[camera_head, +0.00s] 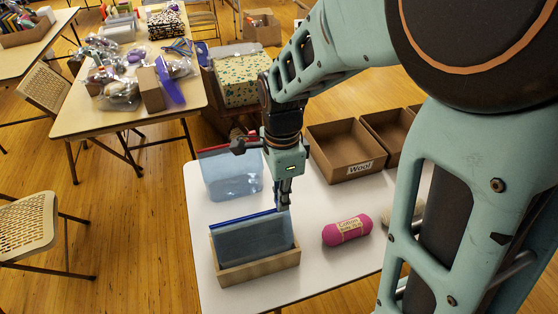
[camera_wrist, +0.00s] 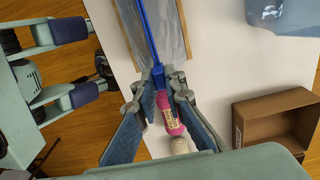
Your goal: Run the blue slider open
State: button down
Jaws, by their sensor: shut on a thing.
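A clear blue-grey zip bag (camera_head: 255,243) stands upright in a low wooden holder (camera_head: 258,272) at the front left of the white table. A blue zip strip (camera_head: 243,219) runs along its top edge and also shows in the wrist view (camera_wrist: 145,35). My gripper (camera_head: 285,204) is at the right end of that strip, pointing down. In the wrist view my gripper (camera_wrist: 162,78) is shut on the blue slider (camera_wrist: 158,74) at the strip's end. The fingers hide much of the slider. I cannot tell whether the zip is parted.
A second bag with a red top strip (camera_head: 230,175) stands behind. A magenta yarn skein (camera_head: 346,230) lies to the right on the white table (camera_head: 320,196). A brown box labelled "Wool" (camera_head: 345,151) stands at the back right. A craft table (camera_head: 100,122) is at far left.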

dwell(0.3)
jog(key=s+a, duration=0.4)
jog(key=a, duration=0.9)
jog(key=shift+a, duration=0.35)
jog(key=c, duration=2)
grip_release()
jog(key=shift+r, duration=0.15)
notch_tip(320, 180, up, 12)
jog(key=shift+f, duration=0.1)
